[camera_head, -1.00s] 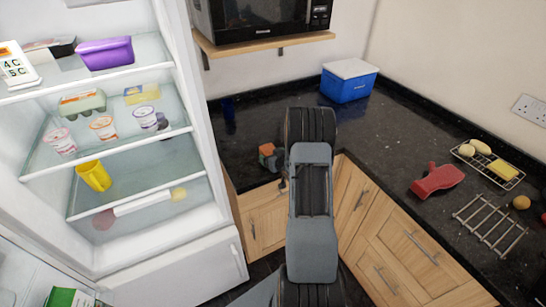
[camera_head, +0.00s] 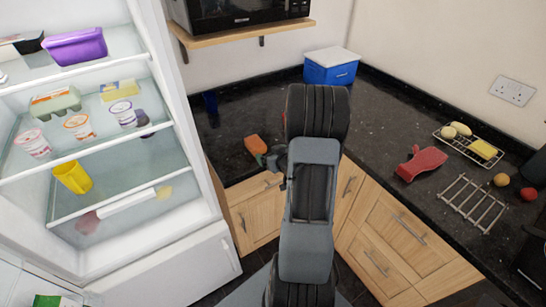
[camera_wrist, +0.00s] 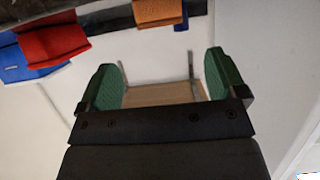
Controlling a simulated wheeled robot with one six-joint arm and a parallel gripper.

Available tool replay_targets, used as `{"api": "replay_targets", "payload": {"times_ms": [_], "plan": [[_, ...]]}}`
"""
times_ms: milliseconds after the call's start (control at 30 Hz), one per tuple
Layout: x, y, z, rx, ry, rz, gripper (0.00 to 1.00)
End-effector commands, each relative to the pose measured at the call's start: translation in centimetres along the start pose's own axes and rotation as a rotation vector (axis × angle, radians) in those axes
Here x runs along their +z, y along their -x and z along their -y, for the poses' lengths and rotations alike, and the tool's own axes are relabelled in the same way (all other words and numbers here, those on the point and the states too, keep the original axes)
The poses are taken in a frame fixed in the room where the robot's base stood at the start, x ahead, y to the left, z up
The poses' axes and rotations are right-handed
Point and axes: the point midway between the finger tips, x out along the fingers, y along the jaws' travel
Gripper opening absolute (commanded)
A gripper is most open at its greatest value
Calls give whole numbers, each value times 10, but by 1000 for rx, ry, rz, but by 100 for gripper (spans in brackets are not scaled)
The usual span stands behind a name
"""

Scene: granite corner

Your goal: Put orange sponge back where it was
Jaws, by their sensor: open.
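The orange sponge (camera_head: 255,145) lies on the dark counter near its front edge, left of my arm in the head view. It also shows at the top of the wrist view (camera_wrist: 158,12), beyond the fingertips and apart from them. In the head view my gripper (camera_head: 268,161) is mostly hidden behind my arm, with a bit of green showing by the sponge.
A blue box with a white lid (camera_head: 330,67) stands in the back corner. An open fridge (camera_head: 145,185) stands at left.

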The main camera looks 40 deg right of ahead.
Motion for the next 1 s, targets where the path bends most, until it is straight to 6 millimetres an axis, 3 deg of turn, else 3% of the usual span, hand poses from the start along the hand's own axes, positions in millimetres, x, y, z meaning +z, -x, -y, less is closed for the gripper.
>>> {"api": "replay_targets", "payload": {"times_ms": [167, 267, 433, 600, 800, 1000], "plan": [[-8, 12, 4, 13, 19, 16, 90], [-28, 16, 15, 52, 63, 69, 90], [-75, 41, 58, 145, 128, 227, 90], [-99, 97, 120, 156, 116, 409, 90], [-97, 172, 187, 46, 89, 603, 90], [-87, 223, 222, -65, 89, 727, 90]]}}
